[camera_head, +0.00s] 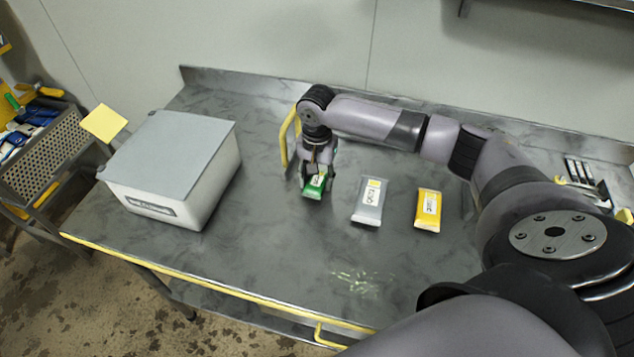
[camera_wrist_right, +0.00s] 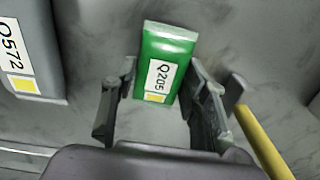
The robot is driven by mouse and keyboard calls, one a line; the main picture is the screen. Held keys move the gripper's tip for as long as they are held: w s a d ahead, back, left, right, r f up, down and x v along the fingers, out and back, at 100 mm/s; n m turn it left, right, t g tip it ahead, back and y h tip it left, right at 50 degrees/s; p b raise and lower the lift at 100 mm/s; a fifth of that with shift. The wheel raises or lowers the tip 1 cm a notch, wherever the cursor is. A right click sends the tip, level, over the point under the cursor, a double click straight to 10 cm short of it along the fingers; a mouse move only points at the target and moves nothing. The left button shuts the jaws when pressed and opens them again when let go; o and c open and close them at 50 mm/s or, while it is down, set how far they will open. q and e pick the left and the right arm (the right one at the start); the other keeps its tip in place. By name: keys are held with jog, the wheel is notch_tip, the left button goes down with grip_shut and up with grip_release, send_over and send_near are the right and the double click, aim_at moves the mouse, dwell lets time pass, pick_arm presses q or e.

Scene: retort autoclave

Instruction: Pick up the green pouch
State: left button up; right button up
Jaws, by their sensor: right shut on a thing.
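The green pouch (camera_head: 314,190) lies on the grey metal table, left of the other pouches. It also shows in the right wrist view (camera_wrist_right: 166,55), with a white label reading Q205. My right gripper (camera_head: 317,182) is over the pouch from above, and its fingers are shut on the pouch's two sides. In the right wrist view the fingers of my right gripper (camera_wrist_right: 163,90) flank the lower part of the pouch. I cannot tell whether the pouch is lifted off the table. My left gripper is in neither view.
A grey pouch (camera_head: 369,203) and a yellow pouch (camera_head: 428,211) lie to the right. A lidded grey box (camera_head: 177,160) stands at the left. A yellow handle (camera_head: 285,140) rises behind the gripper. The table's front middle is clear.

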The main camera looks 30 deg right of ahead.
aim_at(317, 180)
jog(key=shift+r, duration=0.1)
jog(key=shift+c, duration=0.3)
notch_tip(317, 180, up, 19)
jog(key=b, duration=0.1)
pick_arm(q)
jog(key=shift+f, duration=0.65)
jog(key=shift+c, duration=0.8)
pick_arm(e)
jog(key=s+a+f+n, duration=0.3)
jog(key=s+a+n, duration=0.2)
jog(key=s+a, duration=0.1)
jog(key=s+a+f+n, duration=0.3)
jog(key=s+a+n, duration=0.2)
jog(key=s+a, duration=0.2)
jog(key=shift+s+a+f+n, duration=0.2)
jog(key=shift+s+n, duration=0.2)
jog(key=shift+s, duration=0.55)
jog(key=shift+d, duration=0.1)
